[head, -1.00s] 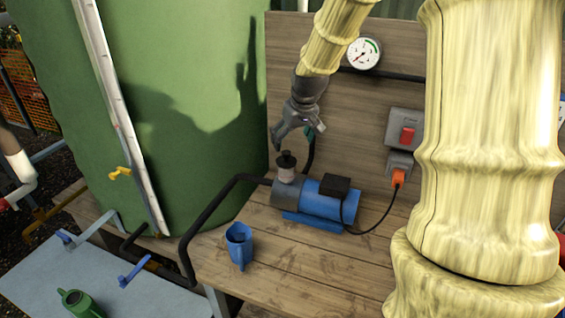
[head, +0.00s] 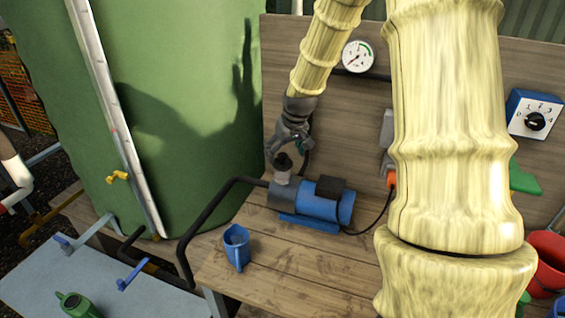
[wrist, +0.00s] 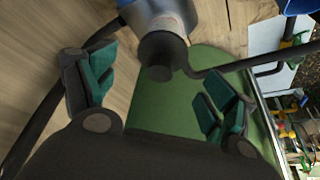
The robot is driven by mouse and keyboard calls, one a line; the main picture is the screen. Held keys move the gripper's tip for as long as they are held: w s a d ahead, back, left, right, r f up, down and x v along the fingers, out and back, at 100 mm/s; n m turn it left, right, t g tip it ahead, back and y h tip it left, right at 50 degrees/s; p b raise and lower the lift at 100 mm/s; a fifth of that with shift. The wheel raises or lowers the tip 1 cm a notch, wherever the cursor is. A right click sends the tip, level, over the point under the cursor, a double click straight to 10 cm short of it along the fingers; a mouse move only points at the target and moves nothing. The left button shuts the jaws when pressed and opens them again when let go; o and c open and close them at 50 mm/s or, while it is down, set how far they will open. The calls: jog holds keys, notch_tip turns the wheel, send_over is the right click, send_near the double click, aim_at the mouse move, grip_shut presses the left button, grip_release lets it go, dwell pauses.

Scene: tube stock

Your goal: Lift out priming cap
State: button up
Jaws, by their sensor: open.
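The priming cap (head: 283,161) is a dark knob on top of the pale neck (head: 282,176) of the blue pump (head: 320,202). In the wrist view the cap (wrist: 160,52) lies ahead of and between the spread fingers. My gripper (head: 280,152) is open, its fingers pointing down at the cap from just above it. In the wrist view its teal-padded fingers (wrist: 155,88) stand wide apart with nothing between their pads. The cap still sits on the neck. The far finger is partly hidden in the head view.
A blue jug (head: 237,247) stands on the wooden bench (head: 270,265) at the front left of the pump. A black hose (head: 208,212) runs left from the pump. The board behind carries a gauge (head: 358,56). The green tank (head: 185,110) is close at left.

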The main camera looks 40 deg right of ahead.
aim_at(283, 156)
jog(key=shift+p+x, duration=0.8)
jog(key=shift+x, duration=1.4)
jog(key=c, duration=1.1)
